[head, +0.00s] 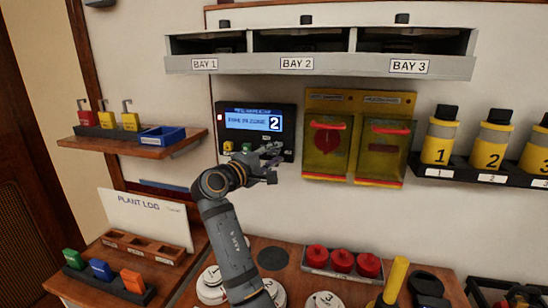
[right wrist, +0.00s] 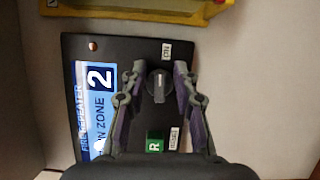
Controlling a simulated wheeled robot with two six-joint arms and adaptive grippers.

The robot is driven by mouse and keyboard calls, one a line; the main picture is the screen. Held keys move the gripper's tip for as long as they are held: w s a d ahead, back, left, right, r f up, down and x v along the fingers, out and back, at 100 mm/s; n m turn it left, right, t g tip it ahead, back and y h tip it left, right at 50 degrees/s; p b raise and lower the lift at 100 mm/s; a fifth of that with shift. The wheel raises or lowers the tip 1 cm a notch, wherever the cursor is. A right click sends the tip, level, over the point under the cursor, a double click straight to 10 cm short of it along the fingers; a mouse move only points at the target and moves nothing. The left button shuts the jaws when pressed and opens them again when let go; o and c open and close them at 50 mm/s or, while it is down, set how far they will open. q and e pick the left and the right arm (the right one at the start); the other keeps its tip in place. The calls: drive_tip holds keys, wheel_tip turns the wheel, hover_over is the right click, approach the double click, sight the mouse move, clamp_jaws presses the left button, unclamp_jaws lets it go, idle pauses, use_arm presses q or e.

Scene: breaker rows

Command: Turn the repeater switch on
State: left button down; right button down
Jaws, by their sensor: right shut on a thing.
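The fire repeater panel (head: 235,119) is a black box on the wall with a blue screen reading zone 2. In the right wrist view the panel (right wrist: 72,48) appears turned on its side. My right gripper (head: 272,156) is at the panel's lower right. The knob's bar lies nearly upright in that view. A small white label, apparently ON, sits above it, and another label sits below. The fingers partly hide the switch in the head view. My left gripper is out of view.
A green R button (right wrist: 154,142) is close to the fingers. Yellow-framed pouches (head: 358,137) hang right of the panel, and the bay shelf (head: 320,64) juts out above. A small shelf (head: 140,148) with padlocks and a blue bin is at left. The bench below holds discs and red caps.

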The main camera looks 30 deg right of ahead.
drive_tip(key=shift+m, duration=0.4)
drive_tip(key=c, duration=1.4)
unclamp_jaws()
